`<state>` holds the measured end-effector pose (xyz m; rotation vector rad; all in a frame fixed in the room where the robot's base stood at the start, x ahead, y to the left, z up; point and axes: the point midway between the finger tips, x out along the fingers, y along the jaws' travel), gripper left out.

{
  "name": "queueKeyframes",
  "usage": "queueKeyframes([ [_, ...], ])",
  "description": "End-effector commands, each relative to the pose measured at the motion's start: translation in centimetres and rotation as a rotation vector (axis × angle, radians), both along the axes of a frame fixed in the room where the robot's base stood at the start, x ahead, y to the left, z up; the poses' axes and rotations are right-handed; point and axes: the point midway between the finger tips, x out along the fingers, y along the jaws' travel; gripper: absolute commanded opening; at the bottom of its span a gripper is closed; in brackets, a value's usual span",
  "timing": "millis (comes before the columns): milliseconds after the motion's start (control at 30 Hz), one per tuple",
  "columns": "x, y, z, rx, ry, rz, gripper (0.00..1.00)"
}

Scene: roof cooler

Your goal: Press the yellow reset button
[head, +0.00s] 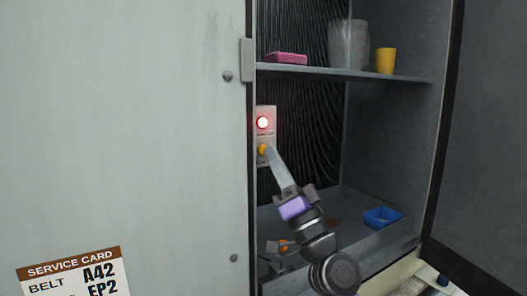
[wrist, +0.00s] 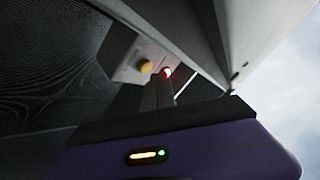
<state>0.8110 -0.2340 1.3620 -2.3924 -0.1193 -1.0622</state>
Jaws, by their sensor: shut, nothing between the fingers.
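The yellow reset button (head: 262,149) is on the lower part of a pale control box (head: 266,110) inside the open cabinet. A lit red lamp (head: 262,122) sits above it on the same box. My gripper (head: 269,154) is shut and empty, with its fingertips right beside the button and partly covering its right side. In the wrist view the yellow button (wrist: 145,67) shows just left of my fingertips (wrist: 160,80), and the red lamp (wrist: 168,71) glows just past them. I cannot tell whether the fingertips touch the button.
A shelf (head: 400,77) above holds a pink block (head: 286,58), a clear jug (head: 347,45) and a yellow cup (head: 386,60). A blue tray (head: 382,217) lies on the cabinet floor. The closed left panel (head: 120,130) borders the opening closely; an open door (head: 485,150) stands right.

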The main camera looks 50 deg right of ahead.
Motion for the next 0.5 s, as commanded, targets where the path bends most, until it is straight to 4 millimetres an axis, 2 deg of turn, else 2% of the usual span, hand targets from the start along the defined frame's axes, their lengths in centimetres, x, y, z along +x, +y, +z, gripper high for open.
queueKeyframes([
  [500, 0.81, -0.24, 0.05, -0.001, 0.0, -0.001, 0.0],
])
